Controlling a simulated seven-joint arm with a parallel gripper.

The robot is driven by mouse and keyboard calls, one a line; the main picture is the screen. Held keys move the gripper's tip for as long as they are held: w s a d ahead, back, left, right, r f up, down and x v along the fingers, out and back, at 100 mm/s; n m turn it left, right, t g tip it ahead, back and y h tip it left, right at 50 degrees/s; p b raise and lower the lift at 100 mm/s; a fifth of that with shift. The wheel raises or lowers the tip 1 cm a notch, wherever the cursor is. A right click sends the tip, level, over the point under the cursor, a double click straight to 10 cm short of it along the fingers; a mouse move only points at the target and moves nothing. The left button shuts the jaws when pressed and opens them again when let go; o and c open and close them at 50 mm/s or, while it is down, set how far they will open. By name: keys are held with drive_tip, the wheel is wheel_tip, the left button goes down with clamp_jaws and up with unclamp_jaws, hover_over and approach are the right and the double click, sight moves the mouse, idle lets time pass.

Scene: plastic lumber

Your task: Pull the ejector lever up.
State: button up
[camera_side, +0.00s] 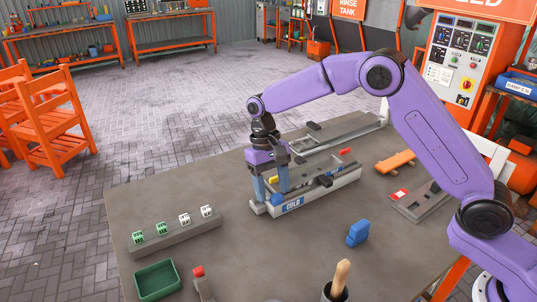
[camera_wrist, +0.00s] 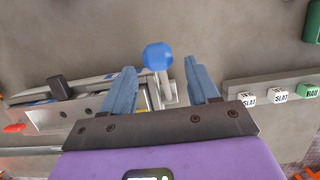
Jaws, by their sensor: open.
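A lever with a blue ball knob (camera_wrist: 158,56) and a pale stem shows in the wrist view, most likely the ejector lever. It stands at the near end of a grey mould-like fixture (camera_side: 345,182) with a blue label; the knob also shows in the side view (camera_side: 277,199). My gripper (camera_side: 270,193) points down over this end. Its two blue fingers are apart, one on each side of the knob in the wrist view (camera_wrist: 160,66). A gap shows between the knob and each finger there. Whether the knob is level with the fingertips is hard to tell.
A grey rail (camera_side: 178,236) with green and white labelled blocks lies left of the fixture. A green tray (camera_side: 157,280), a blue block (camera_side: 358,233), a wooden handle (camera_side: 341,277) and an orange piece (camera_side: 395,162) are also on the table.

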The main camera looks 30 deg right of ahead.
drive_tip(key=v, duration=1.6)
drive_tip(key=shift+r, duration=0.25)
drive_tip(key=shift+d, duration=0.1)
drive_tip(key=s+n+t, duration=0.1)
drive_tip(key=s+n, duration=0.3)
drive_tip(key=s, duration=0.5)
drive_tip(key=s+d+f+n, duration=0.3)
drive_tip(key=s+d, duration=0.2)
drive_tip(key=s, duration=0.4)
drive_tip(key=s+d+f+n+t, duration=0.1)
drive_tip(key=s+d, duration=0.4)
drive_tip(key=s, duration=0.5)
drive_tip(key=s+d+f+n+t, duration=0.1)
drive_tip(key=s+d+f+n, duration=0.3)
drive_tip(key=s, duration=0.6)
drive_tip(key=shift+d+f+n, duration=0.3)
drive_tip(key=shift+d+f, duration=0.05)
drive_tip(key=shift+d, duration=0.2)
